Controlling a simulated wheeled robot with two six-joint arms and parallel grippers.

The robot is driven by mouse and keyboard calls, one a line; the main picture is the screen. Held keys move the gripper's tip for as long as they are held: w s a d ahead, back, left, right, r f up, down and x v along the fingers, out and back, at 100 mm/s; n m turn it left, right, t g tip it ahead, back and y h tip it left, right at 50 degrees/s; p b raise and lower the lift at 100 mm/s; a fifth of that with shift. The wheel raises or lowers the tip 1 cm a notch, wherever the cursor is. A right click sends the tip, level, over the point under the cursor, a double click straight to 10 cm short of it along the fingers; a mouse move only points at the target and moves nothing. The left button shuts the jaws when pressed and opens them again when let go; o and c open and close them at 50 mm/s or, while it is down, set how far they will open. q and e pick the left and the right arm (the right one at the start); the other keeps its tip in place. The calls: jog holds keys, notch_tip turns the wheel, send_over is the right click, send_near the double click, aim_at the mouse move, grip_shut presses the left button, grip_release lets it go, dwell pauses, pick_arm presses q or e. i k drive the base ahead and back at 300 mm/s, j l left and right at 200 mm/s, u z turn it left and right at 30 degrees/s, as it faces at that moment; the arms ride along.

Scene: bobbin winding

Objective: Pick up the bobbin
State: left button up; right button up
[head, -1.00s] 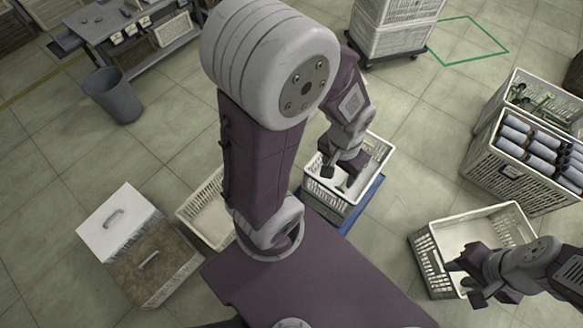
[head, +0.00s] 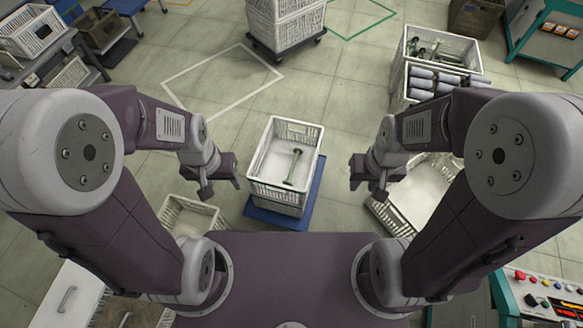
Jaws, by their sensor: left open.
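A bobbin (head: 294,167) with a thin pale shaft and green ends lies in a white slatted crate (head: 264,149) in the middle of the head view. It leans a little to the right, and the crate floor around it looks bare. My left gripper (head: 221,187) is open and empty, just left of the crate and apart from it. My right gripper (head: 368,184) is to the right of the crate, also apart from it. Its fingers look spread with nothing between them.
The crate stands on a blue base (head: 313,199). Another white crate (head: 418,199) is at right, partly behind my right arm. A crate of grey-wound bobbins (head: 436,79) stands behind it. Stacked crates on a dolly (head: 286,46) stand at the back. A control panel (head: 545,298) is at lower right.

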aim_at(298, 151)
jog(key=i+l, duration=0.1)
jog(key=l, duration=0.4)
jog(key=i+l+u, duration=0.1)
jog(key=l, duration=0.4)
jog(key=i+l, duration=0.15)
jog(key=l, duration=0.35)
jog(key=i+l+u, duration=0.15)
jog(key=i+l, duration=0.15)
jog(key=i, duration=0.2)
